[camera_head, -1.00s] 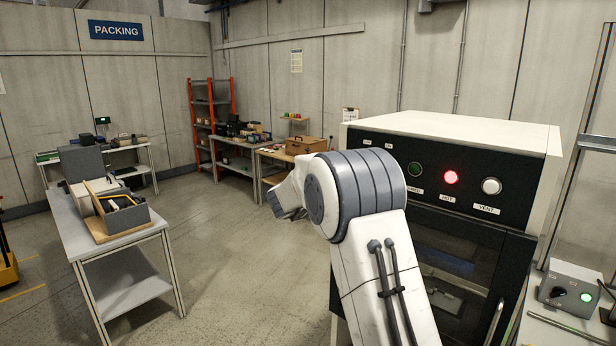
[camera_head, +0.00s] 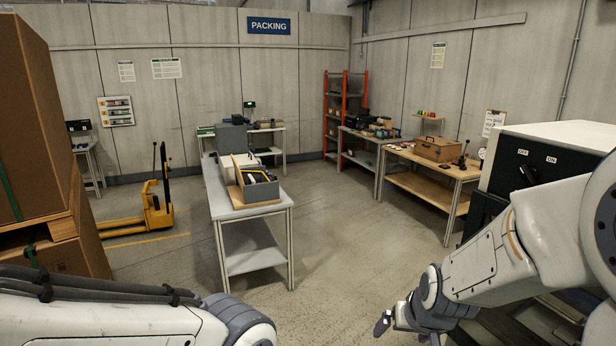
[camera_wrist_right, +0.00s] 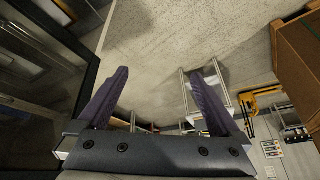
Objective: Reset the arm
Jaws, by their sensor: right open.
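My left arm (camera_head: 110,318) crosses the bottom left corner of the head view. Its gripper is outside the picture.
Cardboard boxes (camera_head: 35,130) are stacked close at left. The middle floor is clear.

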